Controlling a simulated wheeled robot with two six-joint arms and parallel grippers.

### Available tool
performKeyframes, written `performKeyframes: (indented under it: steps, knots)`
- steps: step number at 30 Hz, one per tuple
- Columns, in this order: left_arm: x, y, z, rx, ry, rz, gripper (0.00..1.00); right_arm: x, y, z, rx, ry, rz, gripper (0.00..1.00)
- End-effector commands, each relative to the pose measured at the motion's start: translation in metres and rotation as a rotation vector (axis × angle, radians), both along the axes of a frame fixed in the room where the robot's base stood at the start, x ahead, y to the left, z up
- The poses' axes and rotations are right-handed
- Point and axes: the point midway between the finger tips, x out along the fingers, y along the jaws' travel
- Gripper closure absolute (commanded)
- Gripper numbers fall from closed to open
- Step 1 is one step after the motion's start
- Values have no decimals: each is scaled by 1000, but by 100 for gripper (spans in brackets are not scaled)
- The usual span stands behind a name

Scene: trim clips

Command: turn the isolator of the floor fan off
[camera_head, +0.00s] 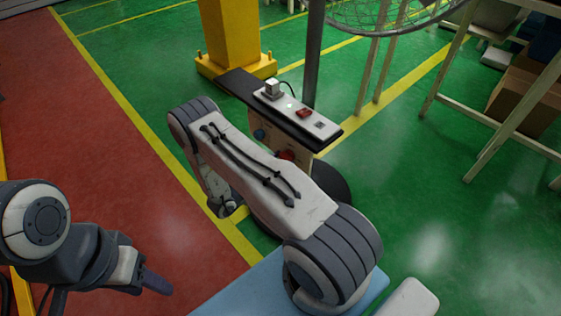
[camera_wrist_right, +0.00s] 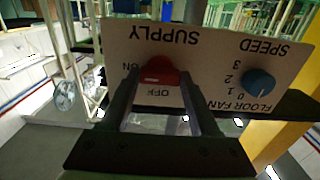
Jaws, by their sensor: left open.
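The isolator's red knob (camera_wrist_right: 158,72) sits on a pale panel (camera_wrist_right: 215,50) that appears upside down in the right wrist view. The panel reads SUPPLY, with ON left of the knob and OFF below it in the picture. My right gripper (camera_wrist_right: 159,80) has its fingers on both sides of the knob, which fills the gap between the tips. Which mark the knob points to is unclear. In the head view, my right arm hides most of the panel (camera_head: 262,150). My left gripper (camera_head: 152,280) is open and empty at lower left, far from the panel.
A blue speed knob (camera_wrist_right: 258,82) is beside the red one. Above the panel, a dark shelf (camera_head: 240,84) carries a power strip (camera_head: 295,112). A yellow column (camera_head: 228,35) stands behind. The fan's wire cage (camera_head: 385,15) is at the top.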

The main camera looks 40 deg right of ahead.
Motion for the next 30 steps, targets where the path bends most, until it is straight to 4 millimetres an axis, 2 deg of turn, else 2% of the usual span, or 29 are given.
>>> performKeyframes:
  steps: [8, 14, 30]
  knots:
    - [0, 0, 2, 0, 0, 0, 50, 0, 0, 0, -3, 33, -1, 93]
    - [0, 0, 6, 0, 0, 0, 50, 0, 0, 1, -10, 133, -1, 93]
    - [0, 0, 19, 0, 0, 0, 50, -1, 0, 1, -48, 621, -1, 93]
